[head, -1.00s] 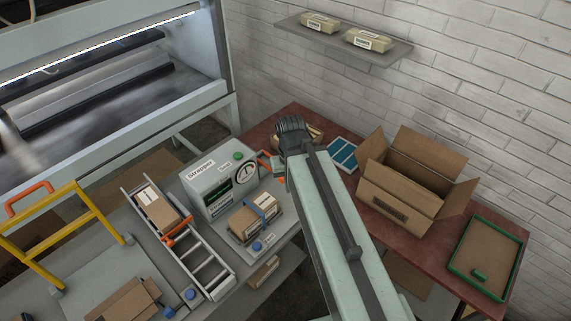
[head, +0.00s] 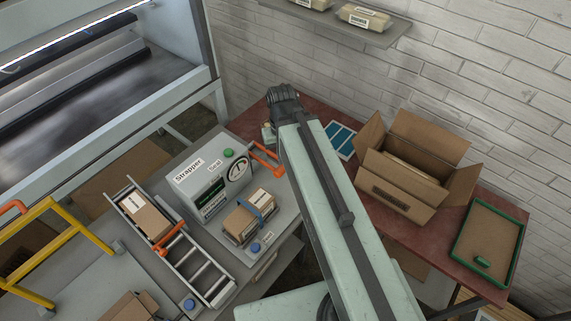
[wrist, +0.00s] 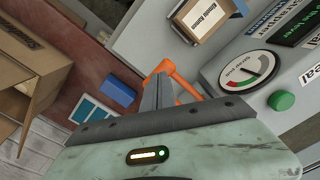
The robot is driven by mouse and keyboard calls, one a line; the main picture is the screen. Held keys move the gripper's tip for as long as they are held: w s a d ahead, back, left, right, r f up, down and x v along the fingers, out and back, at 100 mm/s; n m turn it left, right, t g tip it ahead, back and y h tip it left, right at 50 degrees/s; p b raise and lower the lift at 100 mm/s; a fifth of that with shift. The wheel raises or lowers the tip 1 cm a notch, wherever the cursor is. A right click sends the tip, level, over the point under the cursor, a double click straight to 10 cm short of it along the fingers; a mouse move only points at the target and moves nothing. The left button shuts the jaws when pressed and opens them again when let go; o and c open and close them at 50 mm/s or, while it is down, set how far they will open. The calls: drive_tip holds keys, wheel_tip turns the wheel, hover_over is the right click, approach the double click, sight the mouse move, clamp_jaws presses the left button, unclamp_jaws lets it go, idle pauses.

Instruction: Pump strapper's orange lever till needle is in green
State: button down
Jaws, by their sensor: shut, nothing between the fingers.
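The strapper (head: 188,187) is a grey box on the grey bench, with a green button and a round gauge (head: 238,169) on it. Its orange lever (head: 266,158) sticks out to the right, beside my arm. In the wrist view the lever (wrist: 184,82) runs just behind and right of my gripper (wrist: 158,90), whose fingers are shut and empty. They overlap the lever in the picture; I cannot tell if they touch it. The gauge (wrist: 250,72) shows red and green marks on a white dial; I cannot read the needle surely.
A strapped carton (head: 249,217) sits in front of the strapper. A roller ramp with another carton (head: 146,215) is on its left. An open cardboard box (head: 412,165) and a green-rimmed tray (head: 489,243) stand on the red table at right. A blue block (wrist: 117,91) lies near my gripper.

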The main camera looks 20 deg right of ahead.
drive_tip(key=shift+d+r, duration=0.15)
drive_tip(key=shift+d, duration=0.1)
drive_tip(key=shift+w+r+m+g+p, duration=0.6)
drive_tip(key=shift+w+r+m+p, duration=0.7)
drive_tip(key=shift+w+m, duration=0.6)
drive_tip(key=f+b, duration=0.4)
drive_tip(key=f, duration=0.1)
drive_tip(key=f+b, duration=0.2)
drive_tip(key=b, duration=0.1)
drive_tip(key=shift+s+d+f, duration=0.15)
drive_tip(key=shift+s+d, duration=0.15)
drive_tip(key=shift+s, duration=0.05)
